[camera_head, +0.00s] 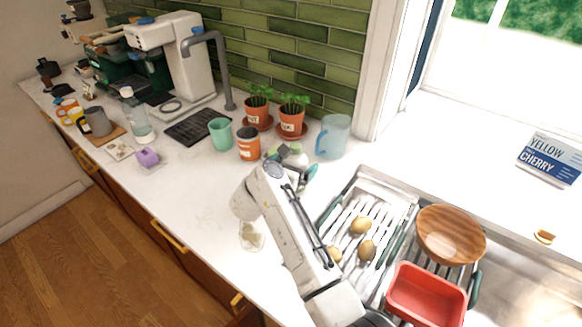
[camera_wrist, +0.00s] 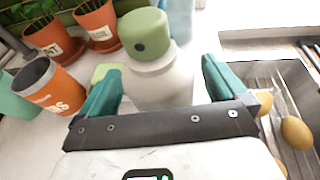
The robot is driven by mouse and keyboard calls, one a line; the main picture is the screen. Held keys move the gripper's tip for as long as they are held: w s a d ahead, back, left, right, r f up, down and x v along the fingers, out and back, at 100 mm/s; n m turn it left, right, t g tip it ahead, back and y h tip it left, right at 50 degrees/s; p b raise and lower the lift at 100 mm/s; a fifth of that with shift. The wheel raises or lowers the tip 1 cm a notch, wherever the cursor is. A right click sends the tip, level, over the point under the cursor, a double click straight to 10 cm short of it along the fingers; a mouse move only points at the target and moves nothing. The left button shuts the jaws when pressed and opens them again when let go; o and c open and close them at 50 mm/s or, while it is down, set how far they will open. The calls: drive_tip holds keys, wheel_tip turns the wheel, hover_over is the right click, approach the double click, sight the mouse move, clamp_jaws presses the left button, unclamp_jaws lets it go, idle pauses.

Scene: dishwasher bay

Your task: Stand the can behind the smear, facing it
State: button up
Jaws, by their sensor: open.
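The can is a white cylinder with a green top that has a dark round hole, a nozzle perhaps. It stands upright on the white counter, large in the wrist view (camera_wrist: 160,80). In the head view the can (camera_head: 295,158) is partly hidden by my gripper. My gripper (camera_wrist: 160,68) is open, with a green finger on each side of the can; I cannot tell whether either touches it. In the head view my gripper (camera_head: 290,168) reaches over the counter. The smear (camera_head: 250,237) is a yellowish-brown patch near the counter's front edge, left of my arm.
A sink rack (camera_head: 337,207) with brown round items, a wooden bowl (camera_head: 450,235) and a red tub (camera_head: 425,297) lie right. Counter left of the smear is mostly clear.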

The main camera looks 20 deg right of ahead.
drive_tip(key=b+v, duration=0.1)
drive_tip(key=v, duration=1.1)
drive_tip(key=shift+r+b, duration=0.25)
drive_tip(key=shift+b, duration=0.05)
drive_tip(key=shift+c, duration=0.5)
idle(1.0)
